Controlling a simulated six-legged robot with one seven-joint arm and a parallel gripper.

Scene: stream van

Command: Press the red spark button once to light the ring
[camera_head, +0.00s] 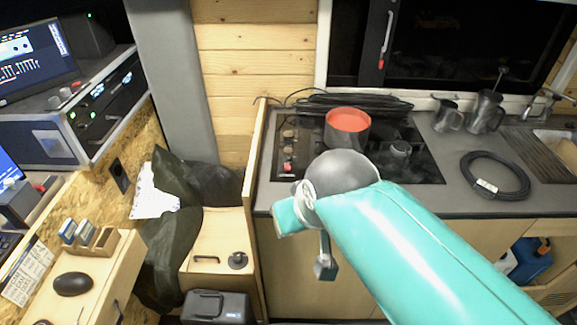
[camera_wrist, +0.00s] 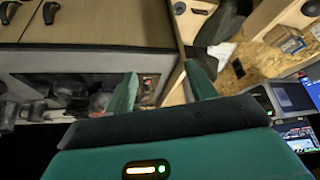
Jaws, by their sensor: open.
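The dark hob (camera_head: 425,170) is set into the grey counter in the head view. A small red button (camera_head: 287,167) is at the front of its left control strip, below several knobs (camera_head: 288,134). A red-topped pot (camera_head: 347,128) stands on the hob's back left, and a bare burner (camera_head: 400,149) shows to its right. No flame is visible. In the wrist view my gripper (camera_wrist: 162,86) is open and empty, its two teal fingers apart. The hob (camera_wrist: 65,85) shows beyond the fingers, with a small reddish spot near its end. My arm hides part of the hob's front in the head view.
A coiled black cable (camera_head: 495,176) and metal jugs (camera_head: 485,112) are on the counter to the right. A wooden panel (camera_head: 254,160) borders the hob's left side. A low wooden box (camera_head: 218,232) and dark cloth (camera_head: 172,225) are left of it.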

